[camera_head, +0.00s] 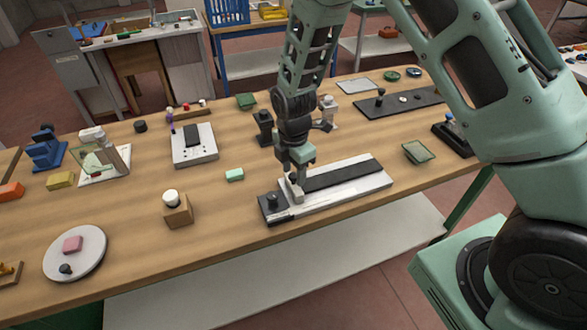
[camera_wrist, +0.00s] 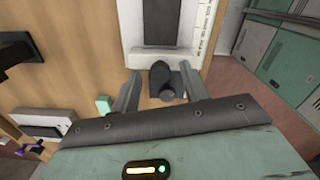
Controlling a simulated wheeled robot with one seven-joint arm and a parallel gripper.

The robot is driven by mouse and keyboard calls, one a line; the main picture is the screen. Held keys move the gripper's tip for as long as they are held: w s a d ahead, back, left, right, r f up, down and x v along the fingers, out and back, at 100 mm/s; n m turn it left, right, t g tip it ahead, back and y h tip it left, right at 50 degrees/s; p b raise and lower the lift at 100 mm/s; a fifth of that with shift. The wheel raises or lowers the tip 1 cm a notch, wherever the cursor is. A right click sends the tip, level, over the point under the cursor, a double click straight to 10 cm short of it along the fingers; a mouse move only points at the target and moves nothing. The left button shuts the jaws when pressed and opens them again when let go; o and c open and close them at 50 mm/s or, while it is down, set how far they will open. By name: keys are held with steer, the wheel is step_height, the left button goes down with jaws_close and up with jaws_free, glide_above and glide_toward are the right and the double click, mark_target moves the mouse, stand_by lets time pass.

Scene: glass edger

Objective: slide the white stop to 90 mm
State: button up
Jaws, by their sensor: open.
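The edger fixture is a long white base (camera_head: 345,195) with a dark strip (camera_head: 340,174) along it and a black end block with a round knob (camera_head: 271,200) at its left end. In the wrist view the dark knob (camera_wrist: 161,75) shows between the open fingers of my gripper (camera_wrist: 160,88). A printed scale (camera_wrist: 204,25) runs along the edge of the white base. A pale bar, possibly the white stop (camera_wrist: 153,53), lies just past the knob; I cannot read its position. In the head view my gripper (camera_head: 298,179) is over the fixture's left end, partly hiding it.
A small green block (camera_head: 235,174) and a wooden block with a white knob (camera_head: 176,208) stand left of the fixture. Dark stands (camera_head: 264,127) are behind it, and a green-framed plate (camera_head: 418,152) lies to its right.

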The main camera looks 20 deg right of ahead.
jaws_close()
steer(key=shift+d+b, duration=0.45)
steer(key=shift+d, duration=1.5)
jaws_free()
steer(key=shift+r, duration=0.1)
step_height(320, 180, up, 17)
steer(key=b, duration=0.3)
steer(key=shift+r+b, duration=0.15)
steer(key=shift+b, duration=0.25)
